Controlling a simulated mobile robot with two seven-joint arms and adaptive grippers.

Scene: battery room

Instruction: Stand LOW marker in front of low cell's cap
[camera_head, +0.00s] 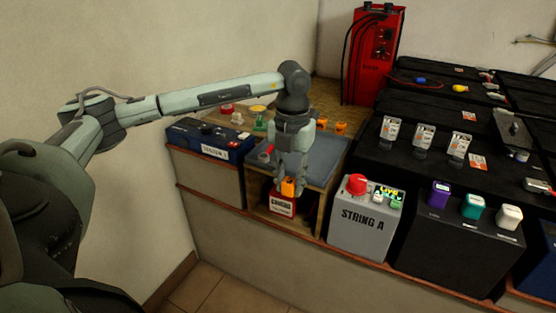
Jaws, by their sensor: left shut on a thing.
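My left gripper (289,182) reaches down at the front of the wooden bench and is shut on a small orange piece (289,187). The piece is just above or in front of a red box with a white label (282,204); I cannot tell whether they touch. Its lettering is too small to read, so I cannot tell if it is the LOW marker. Two similar orange pieces (340,128) stand behind the grey mat. Black cells to the right carry pale upright caps or tags (424,137); which cell is low cannot be read. My right gripper is not in view.
A grey STRING A box (365,222) with a red knob (357,184) stands right of the gripper. Purple (438,194), teal (473,206) and white (509,217) blocks top the black unit beside it. A red charger (374,55) stands behind. The grey mat (322,158) looks mostly clear.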

